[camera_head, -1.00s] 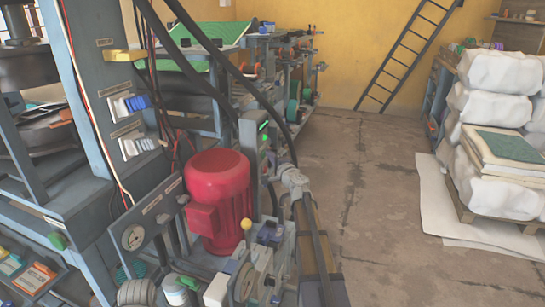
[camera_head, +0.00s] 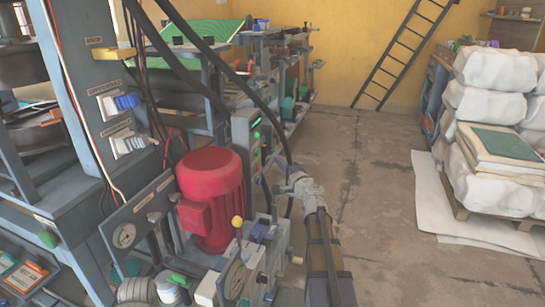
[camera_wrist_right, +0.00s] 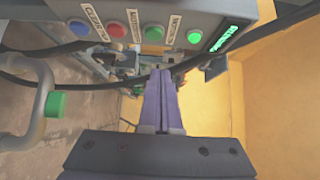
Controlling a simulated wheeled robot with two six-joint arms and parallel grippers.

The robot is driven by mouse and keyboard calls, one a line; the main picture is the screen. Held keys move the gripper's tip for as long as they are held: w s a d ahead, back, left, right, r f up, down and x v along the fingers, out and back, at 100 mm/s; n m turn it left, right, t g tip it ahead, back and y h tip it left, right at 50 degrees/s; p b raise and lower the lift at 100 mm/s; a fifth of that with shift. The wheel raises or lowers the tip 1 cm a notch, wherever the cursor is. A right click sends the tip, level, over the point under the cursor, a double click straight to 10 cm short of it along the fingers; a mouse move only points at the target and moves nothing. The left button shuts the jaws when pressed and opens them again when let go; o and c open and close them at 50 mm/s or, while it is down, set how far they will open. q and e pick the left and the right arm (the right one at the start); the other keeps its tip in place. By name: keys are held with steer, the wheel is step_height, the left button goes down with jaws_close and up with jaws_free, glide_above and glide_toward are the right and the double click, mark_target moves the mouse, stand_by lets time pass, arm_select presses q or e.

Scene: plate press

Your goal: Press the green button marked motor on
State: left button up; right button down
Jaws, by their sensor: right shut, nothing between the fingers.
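A grey control box (camera_head: 240,136) with lit green marks stands behind the red motor in the head view. In the head view my right gripper (camera_head: 293,177) is right of the box.
The red motor (camera_head: 211,185) and a yellow-knobbed lever (camera_head: 237,222) stand left of my right arm. Black cables run close to the gripper. A green knob (camera_wrist_right: 55,104) on a grey handle is at left in the wrist view. Open floor (camera_head: 385,210) lies to the right.

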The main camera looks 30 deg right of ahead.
steer(key=shift+s, duration=2.1)
